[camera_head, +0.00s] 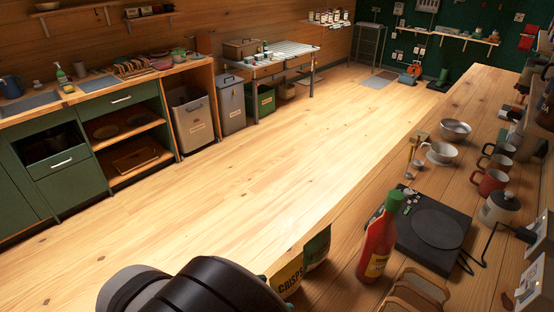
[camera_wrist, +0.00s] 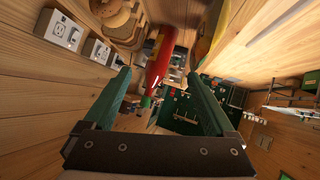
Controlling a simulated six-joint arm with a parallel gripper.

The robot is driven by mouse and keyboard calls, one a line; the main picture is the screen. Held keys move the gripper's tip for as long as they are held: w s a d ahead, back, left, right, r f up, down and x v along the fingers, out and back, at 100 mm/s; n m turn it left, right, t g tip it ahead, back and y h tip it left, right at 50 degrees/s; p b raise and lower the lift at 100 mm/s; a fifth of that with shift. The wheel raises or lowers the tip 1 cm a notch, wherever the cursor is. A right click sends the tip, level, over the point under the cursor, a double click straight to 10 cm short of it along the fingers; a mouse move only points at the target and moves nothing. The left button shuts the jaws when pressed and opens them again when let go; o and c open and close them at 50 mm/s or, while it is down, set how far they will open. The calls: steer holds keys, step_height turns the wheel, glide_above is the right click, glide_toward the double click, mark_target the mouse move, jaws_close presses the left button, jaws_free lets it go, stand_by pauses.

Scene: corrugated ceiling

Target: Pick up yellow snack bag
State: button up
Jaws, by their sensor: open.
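The yellow snack bag (camera_head: 289,274), with "CRISPS" printed on it, stands at the near left edge of the wooden counter in the head view. My dark arm partly covers its lower left. A yellow shape at the top of the wrist view (camera_wrist: 208,38) looks like the same bag, cut off by the frame edge. My gripper (camera_wrist: 156,73) shows in the wrist view with its two green fingers wide apart and nothing held between them. The bag lies beyond and to the right of the fingers there, apart from them. The gripper is not seen in the head view.
A green bag (camera_head: 316,248) stands right beside the yellow one. A red bottle with a green cap (camera_head: 378,240) stands close by, also in the wrist view (camera_wrist: 160,58). A black hotplate (camera_head: 437,228), mugs and bowls crowd the counter (camera_head: 350,215). The floor to the left is clear.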

mark_target(284, 267)
steer(key=w+a+f+t, duration=0.2)
steer(key=a+t, duration=0.2)
steer(key=a, duration=0.2)
steer(key=x, duration=1.5)
steer(key=shift+s+f, duration=0.25)
steer(key=shift+f, duration=0.05)
jaws_close()
